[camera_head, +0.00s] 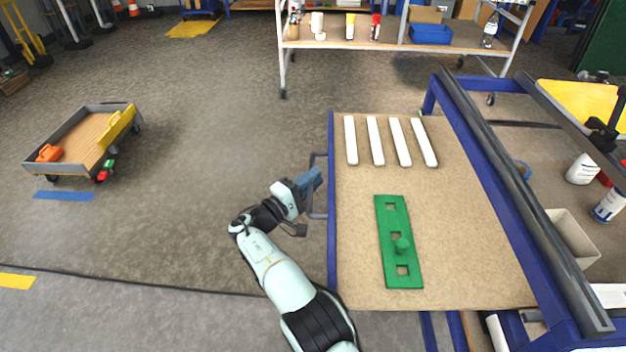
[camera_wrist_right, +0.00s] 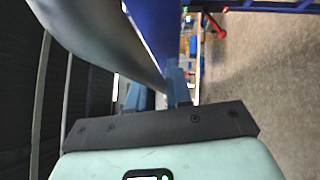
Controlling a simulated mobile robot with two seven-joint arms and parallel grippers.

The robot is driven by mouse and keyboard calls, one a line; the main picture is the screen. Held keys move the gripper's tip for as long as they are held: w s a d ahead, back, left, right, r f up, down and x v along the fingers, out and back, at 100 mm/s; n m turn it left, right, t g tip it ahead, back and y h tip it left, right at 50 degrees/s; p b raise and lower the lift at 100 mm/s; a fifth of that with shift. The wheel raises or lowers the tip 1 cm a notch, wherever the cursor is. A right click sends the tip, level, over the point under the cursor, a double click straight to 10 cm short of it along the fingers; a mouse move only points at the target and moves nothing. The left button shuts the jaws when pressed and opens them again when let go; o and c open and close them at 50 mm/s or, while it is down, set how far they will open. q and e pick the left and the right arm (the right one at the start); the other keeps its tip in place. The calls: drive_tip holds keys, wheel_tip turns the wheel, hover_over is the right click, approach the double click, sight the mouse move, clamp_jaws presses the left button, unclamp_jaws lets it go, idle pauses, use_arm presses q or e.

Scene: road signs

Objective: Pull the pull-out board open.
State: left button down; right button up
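The pull-out board (camera_head: 455,215) is a tan, speckled panel with a blue front edge (camera_head: 333,240). It stands well out to the left from the blue bench frame. A grey bar handle (camera_head: 318,214) sits on that front edge, and its grey bar also shows close up in the wrist view (camera_wrist_right: 115,42). My right gripper (camera_head: 314,180) is at the handle, and its blue fingers (camera_wrist_right: 158,92) are close together around the bar in the wrist view. They look shut on it, though the contact is partly hidden. My left gripper is out of view.
Several white strips (camera_head: 375,140) and a green plate with a knob (camera_head: 387,240) lie on the board. A wheeled cart (camera_head: 72,165) stands at the left, a shelf trolley (camera_head: 345,48) behind.

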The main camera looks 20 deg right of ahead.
drive_tip(key=o, duration=0.3)
